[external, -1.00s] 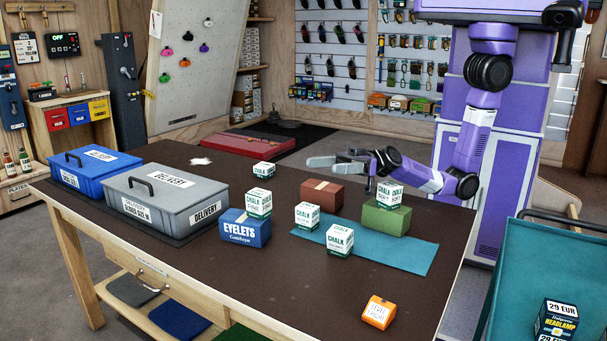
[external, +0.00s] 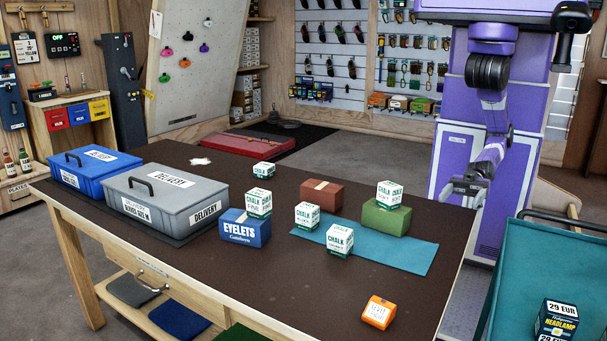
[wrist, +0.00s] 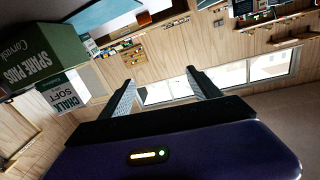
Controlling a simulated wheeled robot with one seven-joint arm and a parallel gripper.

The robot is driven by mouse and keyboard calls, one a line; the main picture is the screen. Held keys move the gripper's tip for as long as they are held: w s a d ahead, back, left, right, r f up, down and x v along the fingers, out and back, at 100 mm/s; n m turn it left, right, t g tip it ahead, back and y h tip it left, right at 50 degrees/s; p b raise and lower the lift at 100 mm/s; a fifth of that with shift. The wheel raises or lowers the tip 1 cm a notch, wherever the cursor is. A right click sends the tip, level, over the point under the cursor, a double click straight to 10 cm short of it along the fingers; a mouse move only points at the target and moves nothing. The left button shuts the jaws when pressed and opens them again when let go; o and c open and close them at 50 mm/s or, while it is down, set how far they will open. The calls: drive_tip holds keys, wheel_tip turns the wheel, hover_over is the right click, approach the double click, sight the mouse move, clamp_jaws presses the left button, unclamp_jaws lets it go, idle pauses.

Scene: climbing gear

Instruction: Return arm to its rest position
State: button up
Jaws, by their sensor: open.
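My gripper (external: 470,192) is at the right edge of the table, close to my purple body, in the external view. In the wrist view my gripper (wrist: 158,85) shows two fingers spread apart with nothing between them. My arm is folded downward. A white chalk box (external: 390,195) stands on a green box (external: 386,218) on the table, to the left of my gripper and apart from it. The green box (wrist: 40,48) and the chalk box (wrist: 62,95) also show at the left of the wrist view, which is tilted.
The brown table (external: 290,290) holds several chalk boxes, a blue eyelets box (external: 244,228), a brown box (external: 321,195), a teal mat (external: 400,254), an orange box (external: 379,312), a grey crate (external: 165,196) and a blue crate (external: 95,170). A teal cart (external: 550,265) stands at the right.

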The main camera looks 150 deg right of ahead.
drive_tip(key=s+f+n+g+y, duration=0.1)
drive_tip(key=s+n+g+y, duration=0.1)
drive_tip(key=s, duration=1.3)
drive_tip(key=shift+d+n+g+p, duration=0.25)
drive_tip(key=shift+n+g+p, duration=0.05)
drive_tip(key=shift+g+p, duration=0.2)
